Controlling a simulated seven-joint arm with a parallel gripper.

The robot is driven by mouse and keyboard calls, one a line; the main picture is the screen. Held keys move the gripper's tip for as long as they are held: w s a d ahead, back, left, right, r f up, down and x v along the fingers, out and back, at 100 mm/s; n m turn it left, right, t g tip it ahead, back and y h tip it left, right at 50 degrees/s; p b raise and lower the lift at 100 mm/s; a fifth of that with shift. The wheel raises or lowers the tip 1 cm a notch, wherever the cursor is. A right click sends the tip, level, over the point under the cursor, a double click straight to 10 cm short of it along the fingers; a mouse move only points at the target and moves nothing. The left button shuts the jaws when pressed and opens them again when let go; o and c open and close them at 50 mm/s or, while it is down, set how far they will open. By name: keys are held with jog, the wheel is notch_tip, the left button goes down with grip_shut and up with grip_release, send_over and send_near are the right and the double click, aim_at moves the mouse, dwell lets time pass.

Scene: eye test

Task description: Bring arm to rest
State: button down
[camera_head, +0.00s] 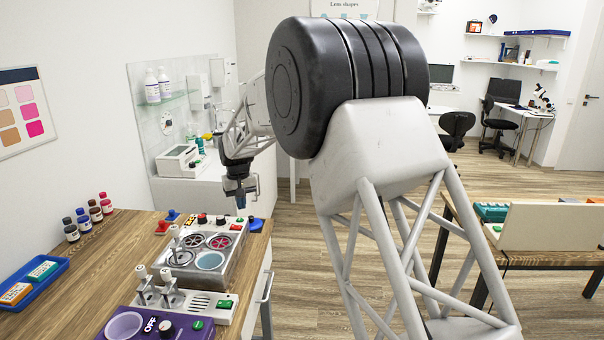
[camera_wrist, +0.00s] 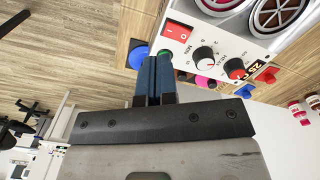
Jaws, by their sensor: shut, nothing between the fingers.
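My gripper (camera_head: 241,202) hangs with its blue fingers pointing down, over the back right part of the wooden counter in the head view. Its fingers also show in the wrist view (camera_wrist: 154,78), side by side and shut, with nothing between them. The grey device with knobs and round wells (camera_head: 238,252) stands just in front of and below the gripper. In the wrist view its control panel (camera_wrist: 222,42) lies to the right of the fingertips. My arm reaches out from the large joint in the middle of the head view, which hides part of the room.
Near the fingertips are a blue knob (camera_wrist: 137,56) and a green button (camera_wrist: 165,54). A purple device (camera_head: 140,312), a blue tray (camera_head: 52,280) and several small bottles (camera_head: 95,210) stand on the wooden counter (camera_head: 100,262). Another table (camera_head: 560,260) is at right; floor lies between.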

jog(key=s+d+r+m, duration=0.1)
jog(key=s+d+r, duration=0.5)
jog(key=d, duration=0.4)
jog(key=s+d+r+m+t, duration=0.1)
jog(key=s+d+r, duration=0.2)
jog(key=s+d, duration=0.5)
jog(key=s+d+r+m, duration=0.1)
jog(key=s+d+r, duration=0.45)
jog(key=d, duration=0.55)
jog(key=s+d+f+m, duration=0.1)
jog(key=s+d, duration=0.4)
jog(key=s, duration=0.6)
jog(key=s+d+f+m+t, duration=0.1)
jog(key=s+d+f, duration=0.2)
jog(key=s+d, duration=0.3)
jog(key=s+d+f+m, duration=0.1)
jog(key=s+d, duration=0.5)
jog(key=s, duration=1)
jog(key=shift+f+t, duration=0.3)
jog(key=shift+f, duration=0.35)
